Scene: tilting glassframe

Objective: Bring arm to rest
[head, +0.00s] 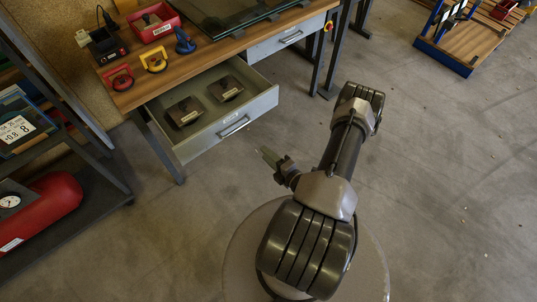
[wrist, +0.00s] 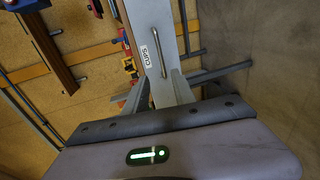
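My arm stands on its round base in the head view, bent at the elbow, clear of the bench. My gripper (head: 267,157) points to the upper left, just off the front of the pulled-out drawer (head: 228,134), with air between them. In the wrist view, my gripper (wrist: 157,90) shows two grey fingers apart with nothing between them. Behind them is the drawer front (wrist: 150,35) with its handle and a CUPS label. Two dark suction-cup pieces (head: 185,112) lie inside the drawer.
The wooden workbench (head: 222,48) holds a glass pane (head: 235,12), a red bin (head: 153,22) and red, yellow and blue suction lifters. A second drawer (head: 288,38) is shut. A shelf with a red tank (head: 45,205) stands left. The floor right of my arm is clear.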

